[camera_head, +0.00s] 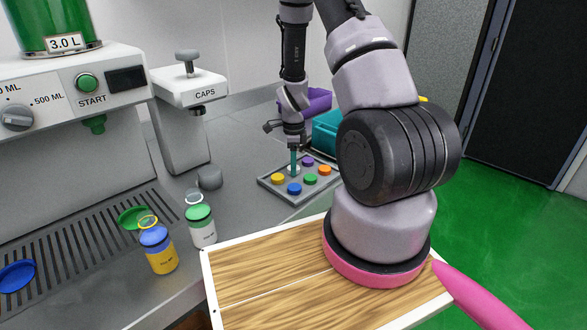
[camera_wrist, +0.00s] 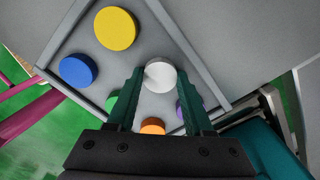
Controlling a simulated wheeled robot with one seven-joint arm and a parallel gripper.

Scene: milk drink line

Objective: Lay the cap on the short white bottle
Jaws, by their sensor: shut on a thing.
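My gripper (camera_head: 294,163) is over the grey cap tray (camera_head: 262,183), its teal fingers pointing down. In the wrist view its fingers (camera_wrist: 160,76) are closed around a white cap (camera_wrist: 159,77). The white cap also shows under the fingertips in the head view (camera_head: 293,170). I cannot tell whether it is clear of the tray floor. A small white bottle (camera_head: 204,234) with a green top and a pale ring above it stands upright on the counter at centre left, well away from my gripper.
Yellow, blue, green, orange and purple caps lie in the tray. A yellow bottle (camera_head: 162,261) with a blue top stands beside the white one. A CAPS dispenser (camera_head: 186,88) and a filling machine (camera_head: 70,85) stand left. A wooden board (camera_head: 262,280) lies in front.

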